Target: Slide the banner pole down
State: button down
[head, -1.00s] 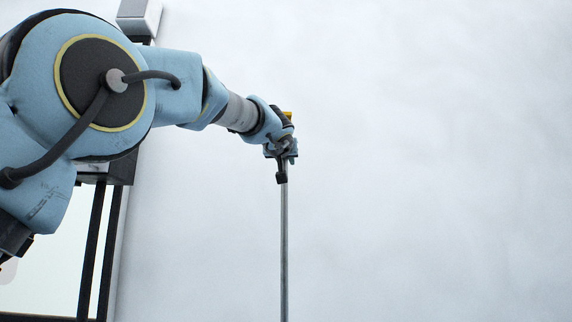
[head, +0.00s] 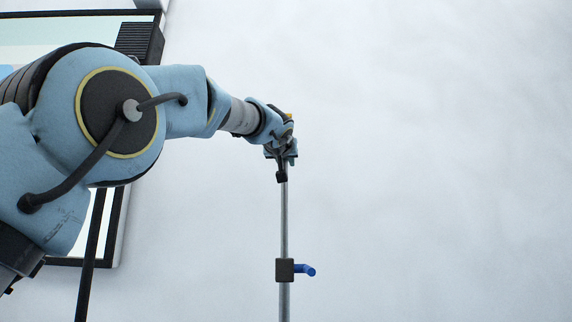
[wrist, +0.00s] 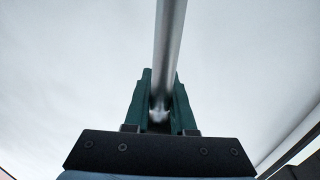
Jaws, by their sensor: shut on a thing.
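The banner pole (head: 284,219) is a thin grey upright metal tube in the middle of the head view. A dark clamp block (head: 284,270) with a blue lever (head: 305,270) sits around it near the bottom of that view. My gripper (head: 282,160) is at the upper end of the visible pole, well above the clamp. In the wrist view the pole (wrist: 170,40) runs between the green fingers of my gripper (wrist: 159,110), which are shut on it. The pole's foot is out of view, and its top is hidden behind my gripper in the head view.
A dark-framed panel or board (head: 60,28) with a dark vented box (head: 140,40) on it stands behind my arm at the left. The pale space to the right of the pole is clear.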

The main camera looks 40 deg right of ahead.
notch_tip(320, 180, down, 20)
jog(key=b, duration=1.9)
jog(key=shift+f, duration=0.25)
jog(key=c, duration=0.8)
grip_release()
jog(key=shift+r, duration=0.1)
jog(key=shift+o, duration=0.2)
jog(key=b+v, duration=0.3)
jog(key=v, duration=0.7)
jog(key=shift+s+a+b, duration=0.25)
jog(key=shift+s+b, duration=0.05)
